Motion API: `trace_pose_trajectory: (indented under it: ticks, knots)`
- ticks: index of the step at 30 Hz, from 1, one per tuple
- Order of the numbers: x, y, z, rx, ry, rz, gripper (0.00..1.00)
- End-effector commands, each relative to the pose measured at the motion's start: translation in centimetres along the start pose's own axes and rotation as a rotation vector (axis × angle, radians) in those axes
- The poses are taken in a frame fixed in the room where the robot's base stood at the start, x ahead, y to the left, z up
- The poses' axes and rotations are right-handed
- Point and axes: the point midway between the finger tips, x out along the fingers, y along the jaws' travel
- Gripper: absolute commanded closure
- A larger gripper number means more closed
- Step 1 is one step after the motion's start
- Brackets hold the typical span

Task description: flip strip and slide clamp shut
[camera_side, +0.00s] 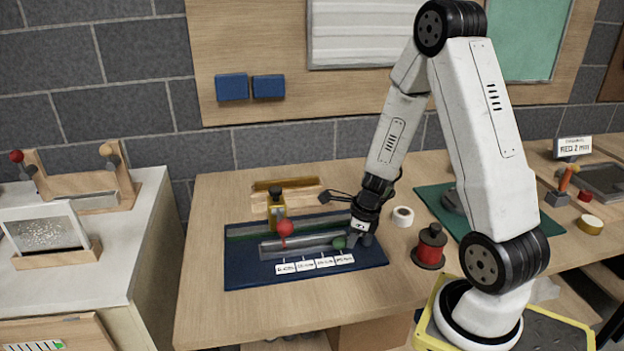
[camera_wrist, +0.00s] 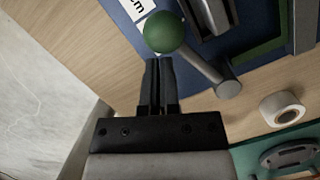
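A blue board (camera_side: 240,272) on the bench carries a metal bar (camera_side: 312,244). A red ball knob (camera_side: 286,228) stands near the bar's left part and a green ball knob (camera_side: 339,242) is at its right end. The green knob also shows in the wrist view (camera_wrist: 164,32), beside a grey rod. A yellow block with a dark knob (camera_side: 277,208) stands at the back of the board. My gripper (camera_side: 353,241) is low beside the green knob. In the wrist view my gripper's fingers (camera_wrist: 159,62) are together, pointing at the knob; contact is unclear. I cannot identify the strip for certain.
Several white labels (camera_side: 316,264) line the board's front. Wooden pieces (camera_side: 285,187) lie behind it. To the right are a white tape roll (camera_side: 402,216), a red spool (camera_side: 431,243) and a green mat (camera_side: 535,226). The bench in front of the board is clear.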

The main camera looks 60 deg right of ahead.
Motion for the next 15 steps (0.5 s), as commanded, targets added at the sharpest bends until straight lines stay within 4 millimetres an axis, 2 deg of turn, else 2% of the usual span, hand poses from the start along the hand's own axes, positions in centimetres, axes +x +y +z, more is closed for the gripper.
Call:
trace_pose_trajectory:
  ticks: [8,15]
  knots:
    - [-0.2,0.1,-0.4,0.002,-0.001,0.000,1.00]
    - [-1.1,0.5,-2.3,0.004,0.000,0.000,1.00]
